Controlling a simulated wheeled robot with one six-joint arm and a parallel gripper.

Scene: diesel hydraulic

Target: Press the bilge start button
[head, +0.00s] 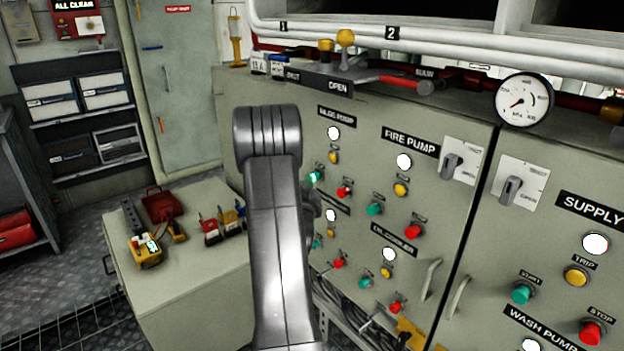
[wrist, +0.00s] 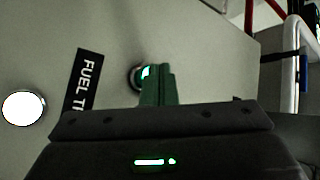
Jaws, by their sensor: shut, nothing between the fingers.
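In the head view the bilge pump group sits on the grey-green panel, under its black label (head: 336,115). Its green start button (head: 313,177) glows bright at the right edge of my arm; its red button (head: 344,191) is to the lower right. In the wrist view my gripper (wrist: 158,70) is shut and empty, its fingers tinted green. Its tips overlap a round, brightly lit button (wrist: 136,76), apparently the bilge start button, and partly hide it. I cannot tell whether they touch. My arm hides most of the gripper in the head view.
A black "FUEL T..." label (wrist: 86,82) and white lamp (wrist: 22,107) are left of the fingers in the wrist view. Fire pump (head: 410,141) and oil cooler (head: 394,239) controls lie to the right. A cabinet (head: 190,270) with tools on top stands left of my arm.

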